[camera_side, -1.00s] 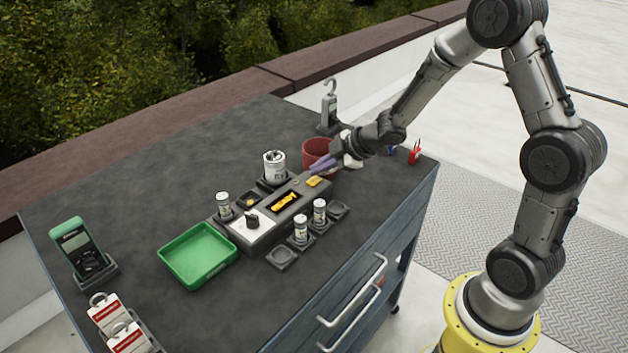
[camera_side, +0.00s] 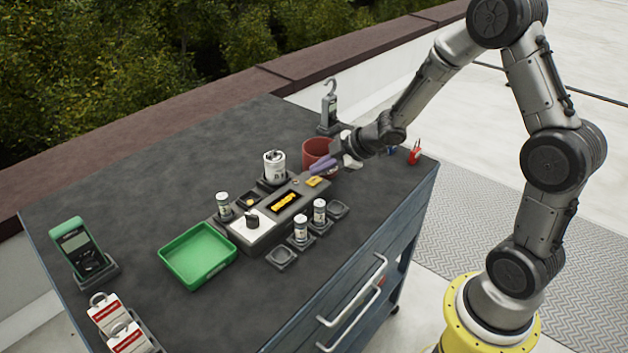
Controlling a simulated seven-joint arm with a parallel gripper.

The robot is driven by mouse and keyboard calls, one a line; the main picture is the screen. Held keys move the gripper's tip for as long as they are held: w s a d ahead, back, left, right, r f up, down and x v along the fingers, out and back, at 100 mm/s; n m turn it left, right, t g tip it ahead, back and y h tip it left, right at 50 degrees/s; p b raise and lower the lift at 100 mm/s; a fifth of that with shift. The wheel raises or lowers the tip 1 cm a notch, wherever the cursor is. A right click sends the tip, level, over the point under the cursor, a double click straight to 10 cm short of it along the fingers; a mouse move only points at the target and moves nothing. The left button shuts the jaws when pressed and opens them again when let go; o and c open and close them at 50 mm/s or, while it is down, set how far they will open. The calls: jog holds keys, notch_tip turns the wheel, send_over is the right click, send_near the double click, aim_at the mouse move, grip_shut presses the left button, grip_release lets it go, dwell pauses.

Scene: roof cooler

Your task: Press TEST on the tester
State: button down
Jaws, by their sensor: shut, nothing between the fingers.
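The tester (camera_side: 268,228) is a long grey box in the middle of the dark bench top. It has a white panel with a black knob (camera_side: 252,221) at its near-left end and a yellow item in a dark slot at its middle. A small yellow button (camera_side: 314,182) sits at its far-right end; its lettering is too small to read. My gripper (camera_side: 315,166), with purple fingertips, is shut and empty. It is just above the far-right end of the tester, close to the yellow button. I cannot tell whether the fingertips touch the tester.
A red bowl (camera_side: 317,148) stands right behind my gripper. A white can (camera_side: 275,164) and small cylinders in holders (camera_side: 301,228) flank the tester. A green tray (camera_side: 197,254), a green meter (camera_side: 76,245) and red-white tags (camera_side: 109,312) are to the left. A hook scale (camera_side: 329,108) stands behind.

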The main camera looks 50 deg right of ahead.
aim_at(319, 182)
jog(key=shift+f, duration=0.15)
jog(key=shift+f, duration=0.25)
jog(key=shift+f, duration=0.4)
dwell(0.8)
jog(key=shift+r, duration=0.8)
jog(key=shift+r, duration=0.1)
jog(key=shift+r, duration=2.4)
